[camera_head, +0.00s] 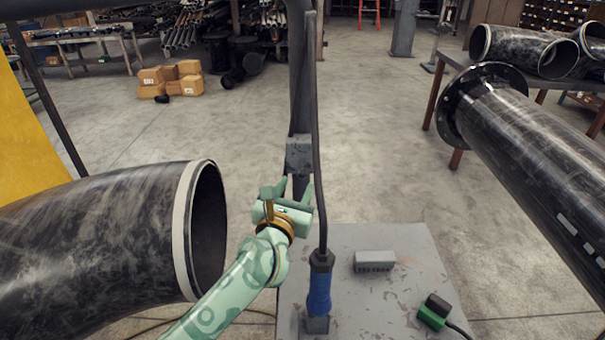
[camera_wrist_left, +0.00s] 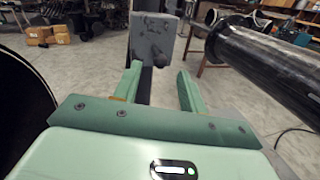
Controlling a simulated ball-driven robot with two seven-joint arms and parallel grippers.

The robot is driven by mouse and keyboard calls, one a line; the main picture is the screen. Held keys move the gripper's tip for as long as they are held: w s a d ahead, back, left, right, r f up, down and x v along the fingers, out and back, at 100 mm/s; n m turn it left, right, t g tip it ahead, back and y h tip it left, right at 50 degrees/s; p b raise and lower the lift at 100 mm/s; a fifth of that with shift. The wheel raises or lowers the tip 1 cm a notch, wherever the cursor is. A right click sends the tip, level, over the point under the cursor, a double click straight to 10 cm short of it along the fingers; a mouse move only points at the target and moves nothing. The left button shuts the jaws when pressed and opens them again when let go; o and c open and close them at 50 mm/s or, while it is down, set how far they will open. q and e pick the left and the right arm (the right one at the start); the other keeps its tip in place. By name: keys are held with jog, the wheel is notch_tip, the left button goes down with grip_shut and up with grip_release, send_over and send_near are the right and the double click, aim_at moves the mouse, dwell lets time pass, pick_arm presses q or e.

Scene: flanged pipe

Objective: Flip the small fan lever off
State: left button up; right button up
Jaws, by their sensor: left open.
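A grey box (camera_head: 299,154) is fixed to the dark upright post ahead of my left gripper. In the left wrist view the box (camera_wrist_left: 153,36) shows a small dark stub (camera_wrist_left: 160,60) low on its face, which looks like the lever; its position is hard to read. My left gripper (camera_head: 295,188) is open and empty, just below and in front of the box in the head view. In the left wrist view its two fingers (camera_wrist_left: 160,76) stand apart, with the stub beyond and between their tips. My right gripper is not in view.
A large black pipe bend (camera_head: 100,245) lies close on the left. A flanged pipe (camera_head: 530,150) runs along the right. A hanging cable ends in a blue handle (camera_head: 319,288) right of my arm. A grey plate (camera_head: 385,310) carries a small grey block (camera_head: 374,261) and a green-black plug (camera_head: 434,312).

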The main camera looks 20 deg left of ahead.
aim_at(300, 177)
pick_arm(q)
jog(key=w, duration=0.6)
jog(key=shift+a+b, duration=0.1)
jog(key=shift+b, duration=0.2)
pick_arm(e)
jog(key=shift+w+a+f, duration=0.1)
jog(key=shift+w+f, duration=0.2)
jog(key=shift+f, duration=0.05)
